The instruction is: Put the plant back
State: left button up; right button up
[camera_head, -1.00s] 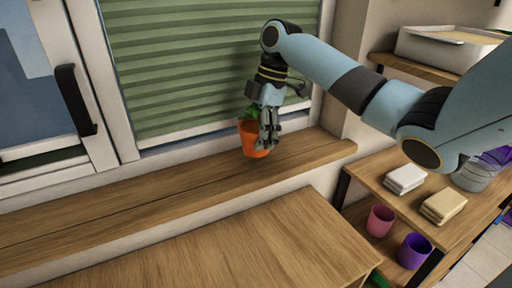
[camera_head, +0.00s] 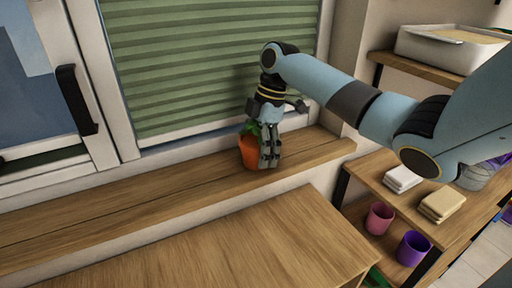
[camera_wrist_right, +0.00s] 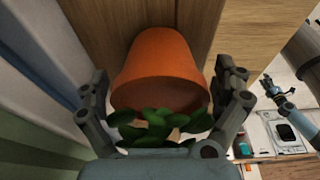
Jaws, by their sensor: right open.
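The plant, an orange pot (camera_head: 249,153) with green leaves, stands upright on the wooden windowsill (camera_head: 180,180) in front of the green blind. My right gripper (camera_head: 269,163) is over the plant, with its fingers pointing down in front of and beside the pot, hiding its right part. In the right wrist view the pot (camera_wrist_right: 160,65) and its leaves (camera_wrist_right: 158,126) lie between the two spread fingers of the right gripper (camera_wrist_right: 162,88). A gap shows between the pot and the right finger. My left gripper is out of view.
A wooden table (camera_head: 215,245) fills the front. At the right a shelf unit holds folded cloths (camera_head: 442,204), a pink cup (camera_head: 379,218) and a purple cup (camera_head: 413,248). A white box (camera_head: 450,48) sits on an upper shelf. The sill left of the plant is clear.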

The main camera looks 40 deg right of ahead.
jog(key=shift+r, duration=0.2)
jog(key=b+v, duration=0.1)
jog(key=v, duration=1.1)
jog(key=shift+d, duration=0.1)
jog(key=shift+f, duration=0.1)
